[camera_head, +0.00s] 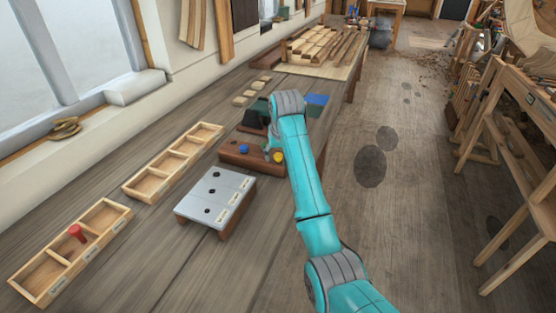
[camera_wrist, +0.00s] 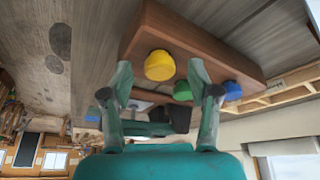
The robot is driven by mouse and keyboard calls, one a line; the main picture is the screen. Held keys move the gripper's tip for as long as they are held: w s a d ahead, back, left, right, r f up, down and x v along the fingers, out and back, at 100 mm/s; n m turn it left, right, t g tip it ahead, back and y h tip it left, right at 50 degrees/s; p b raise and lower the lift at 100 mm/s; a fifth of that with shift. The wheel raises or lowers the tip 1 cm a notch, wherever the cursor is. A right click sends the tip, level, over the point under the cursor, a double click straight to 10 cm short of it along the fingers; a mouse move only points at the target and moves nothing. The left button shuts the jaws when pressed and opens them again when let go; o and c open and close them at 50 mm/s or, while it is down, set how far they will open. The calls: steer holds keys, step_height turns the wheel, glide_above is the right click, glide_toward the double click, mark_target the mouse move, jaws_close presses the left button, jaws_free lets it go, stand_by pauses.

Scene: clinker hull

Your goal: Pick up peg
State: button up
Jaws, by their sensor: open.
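A brown wooden block (camera_head: 233,158) on the bench holds upright coloured pegs. In the head view a blue peg (camera_head: 244,149) and a yellow peg (camera_head: 278,157) show. The wrist view shows the yellow peg (camera_wrist: 159,65), a green peg (camera_wrist: 182,91) and the blue peg (camera_wrist: 232,90) on the block (camera_wrist: 205,55). My gripper (camera_wrist: 160,76) is open and empty, with the yellow peg seen between its fingertips; I cannot tell how far apart they are in depth. A red peg (camera_head: 77,233) stands in a compartment of the near wooden tray (camera_head: 98,243).
A grey plate with dark holes (camera_head: 232,187) stands before the block. A second divided tray (camera_head: 140,190) lies along the wall side. Small wooden pieces (camera_head: 240,100), a dark object and a blue item (camera_head: 316,99) lie beyond. The bench between tray and plate is clear.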

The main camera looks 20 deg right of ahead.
steer(key=c, duration=0.9)
step_height(320, 180, up, 10)
